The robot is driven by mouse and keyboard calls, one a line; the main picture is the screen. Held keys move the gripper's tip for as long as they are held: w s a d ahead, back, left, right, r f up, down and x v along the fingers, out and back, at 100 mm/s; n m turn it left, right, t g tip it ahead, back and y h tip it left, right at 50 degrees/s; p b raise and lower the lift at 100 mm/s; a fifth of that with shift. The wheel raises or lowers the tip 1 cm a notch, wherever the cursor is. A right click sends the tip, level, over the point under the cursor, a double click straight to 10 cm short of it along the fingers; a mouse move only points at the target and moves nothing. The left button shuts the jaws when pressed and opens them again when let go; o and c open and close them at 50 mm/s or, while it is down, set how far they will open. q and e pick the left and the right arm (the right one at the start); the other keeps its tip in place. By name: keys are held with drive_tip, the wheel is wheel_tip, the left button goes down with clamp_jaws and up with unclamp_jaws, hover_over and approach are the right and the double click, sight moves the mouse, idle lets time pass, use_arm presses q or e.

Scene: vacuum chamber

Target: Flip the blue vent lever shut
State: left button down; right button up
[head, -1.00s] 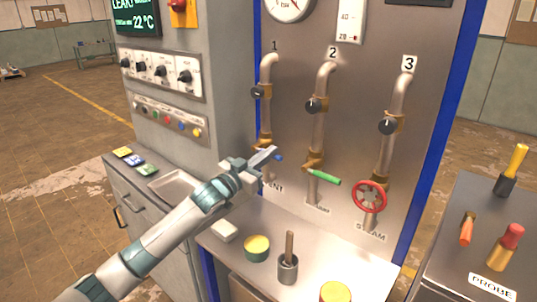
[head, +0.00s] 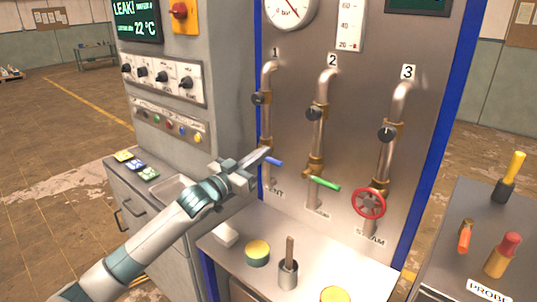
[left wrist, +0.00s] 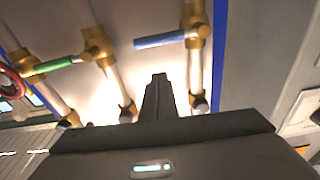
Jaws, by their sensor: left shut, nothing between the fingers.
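The blue vent lever (head: 274,162) sticks out to the right from the brass valve low on pipe 1, above the partly hidden VENT label. In the left wrist view the blue lever (left wrist: 160,40) lies crosswise to its pipe, joined to the brass valve (left wrist: 196,28). My left gripper (head: 267,151) is shut and empty, its tips close to the lever and in front of the valve. In the left wrist view the closed fingers (left wrist: 158,92) point towards the lever, with a visible gap in the picture. Whether they touch it is not clear in the head view. My right gripper is out of view.
A green lever (head: 326,184) on pipe 2 and a red handwheel (head: 369,203) on pipe 3 are to the right. A bench (head: 318,246) below holds a green-and-yellow tin (head: 257,253) and a pot with a handle (head: 288,271). The control cabinet (head: 231,95) stands left.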

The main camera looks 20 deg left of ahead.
use_arm(q)
drive_tip(key=b+v, duration=0.1)
drive_tip(key=v, duration=0.4)
drive_tip(key=shift+s+a+b, duration=0.1)
drive_tip(key=shift+s+b, duration=0.2)
drive_tip(key=shift+b, duration=0.05)
